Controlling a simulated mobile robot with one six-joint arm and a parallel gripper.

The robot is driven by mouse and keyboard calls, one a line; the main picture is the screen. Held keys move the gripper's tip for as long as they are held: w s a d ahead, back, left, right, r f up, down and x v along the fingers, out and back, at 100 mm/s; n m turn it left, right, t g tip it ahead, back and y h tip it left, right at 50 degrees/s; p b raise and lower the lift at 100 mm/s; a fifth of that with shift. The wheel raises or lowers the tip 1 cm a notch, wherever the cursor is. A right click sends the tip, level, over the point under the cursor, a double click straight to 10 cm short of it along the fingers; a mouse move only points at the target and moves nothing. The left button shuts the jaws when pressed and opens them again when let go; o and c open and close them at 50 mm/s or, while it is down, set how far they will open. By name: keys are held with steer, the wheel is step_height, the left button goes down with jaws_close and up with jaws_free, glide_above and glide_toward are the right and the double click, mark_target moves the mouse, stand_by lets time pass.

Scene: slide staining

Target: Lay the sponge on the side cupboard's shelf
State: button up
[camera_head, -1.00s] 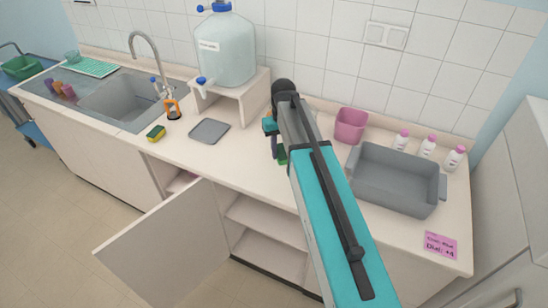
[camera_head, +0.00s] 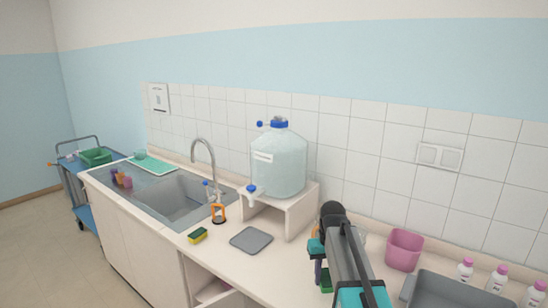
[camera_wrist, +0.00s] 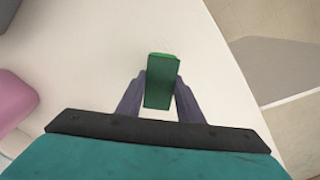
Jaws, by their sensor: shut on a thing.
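My gripper (camera_head: 321,276) is over the counter, right of the grey mat. In the wrist view the gripper (camera_wrist: 160,92) is shut on a green block (camera_wrist: 160,84), its two purple fingers at the block's sides. The green block also shows in the head view (camera_head: 326,281). I cannot tell whether it touches the counter. A yellow sponge with a dark green face (camera_head: 198,235) lies on the counter by the sink, apart from my gripper.
A grey mat (camera_head: 251,240) lies before the stand (camera_head: 299,212) with the water jug (camera_head: 279,165). An orange-and-black item (camera_head: 218,213) stands by the sink (camera_head: 180,205). A pink bin (camera_head: 404,250), grey basin (camera_head: 450,290) and white bottles (camera_head: 465,270) are at right.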

mark_target(327, 283)
steer(key=f+b, duration=0.1)
steer(key=b, duration=0.2)
steer(key=shift+s+f+n, duration=0.3)
steer(key=shift+s+f, duration=0.05)
steer(key=shift+s, duration=0.05)
steer(key=b, duration=0.1)
steer(key=s+n+b, duration=0.1)
steer(key=b, duration=0.1)
steer(key=shift+s+f, duration=0.3)
steer(key=shift+f, duration=0.05)
steer(key=shift+s+r+n, duration=0.15)
steer(key=shift+s+n, duration=0.4)
steer(key=shift+n, duration=0.05)
steer(key=shift+s+r+n, duration=0.15)
steer(key=shift+s+n, duration=0.35)
steer(key=shift+n, duration=0.4)
steer(key=shift+a, duration=0.2)
